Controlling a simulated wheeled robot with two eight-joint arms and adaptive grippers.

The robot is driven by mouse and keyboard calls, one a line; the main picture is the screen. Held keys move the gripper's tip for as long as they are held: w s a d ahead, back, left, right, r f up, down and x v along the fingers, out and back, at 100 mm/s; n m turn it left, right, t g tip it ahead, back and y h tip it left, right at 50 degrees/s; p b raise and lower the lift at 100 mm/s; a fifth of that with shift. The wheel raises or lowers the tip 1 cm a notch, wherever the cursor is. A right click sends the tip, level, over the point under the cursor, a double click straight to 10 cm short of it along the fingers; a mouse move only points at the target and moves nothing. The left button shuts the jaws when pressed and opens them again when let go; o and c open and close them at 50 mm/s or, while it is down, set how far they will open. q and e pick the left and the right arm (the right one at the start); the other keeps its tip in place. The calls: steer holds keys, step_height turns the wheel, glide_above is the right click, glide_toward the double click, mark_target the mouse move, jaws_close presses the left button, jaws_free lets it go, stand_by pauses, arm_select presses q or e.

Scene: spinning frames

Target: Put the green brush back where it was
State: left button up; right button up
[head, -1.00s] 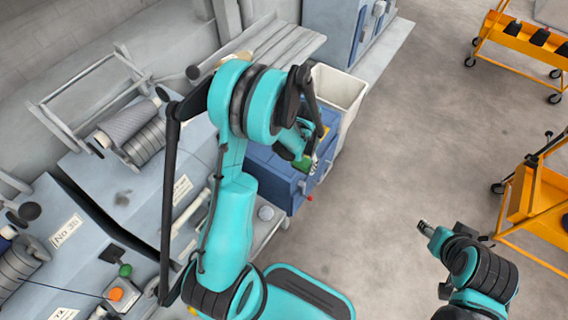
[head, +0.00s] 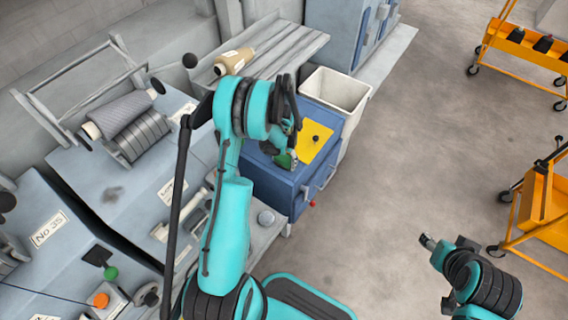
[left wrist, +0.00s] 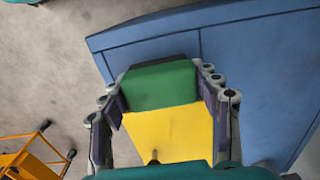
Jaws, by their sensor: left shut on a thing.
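The green brush (head: 285,159) shows as a small green piece at my left gripper (head: 288,150), above the blue cabinet (head: 272,185). In the left wrist view the brush is a green block (left wrist: 160,85) between the two fingers, which are shut on it. Behind it lies a yellow panel (left wrist: 165,125) on the blue cabinet top; I cannot tell whether the brush touches it. The yellow panel (head: 308,145) carries a black knob (head: 315,139). My right gripper (head: 428,242) is low at the right, over bare floor, its fingers too small to read.
A white bin (head: 335,92) stands just behind the cabinet. A slatted bench with a brown spool (head: 234,62) is at the back. Grey machines with rollers (head: 140,130) fill the left. Orange trolleys (head: 545,205) stand at the right, with open floor between.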

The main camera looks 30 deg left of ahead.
arm_select(q)
steer(key=shift+f, duration=0.25)
steer(key=o, duration=1.2)
steer(key=shift+f, duration=0.15)
